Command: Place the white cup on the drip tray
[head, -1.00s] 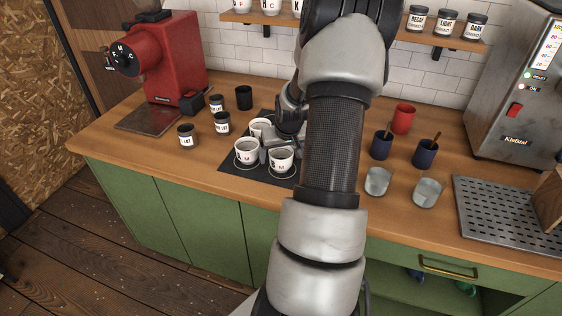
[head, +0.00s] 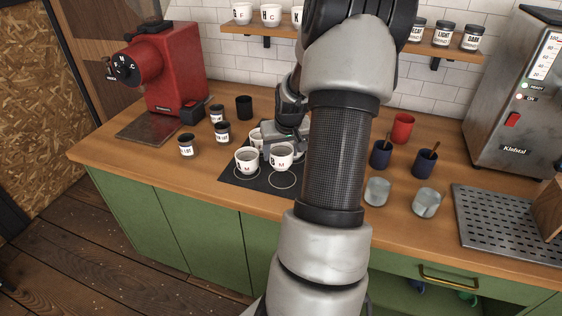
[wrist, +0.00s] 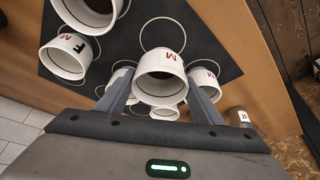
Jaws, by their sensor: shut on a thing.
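Part of my gripper (head: 284,137) shows behind that cup; my arm hides the rest. The drip tray (head: 497,222), a grey perforated plate, lies at the right of the counter, apart from the cup.
Another white cup (head: 246,161) stands close left on the mat, with more behind. Glasses (head: 377,191), dark blue cups (head: 381,154) and a red cup (head: 403,128) stand between mat and tray. A wooden block (head: 551,205) is at the tray's right. A steel machine (head: 515,95) stands behind.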

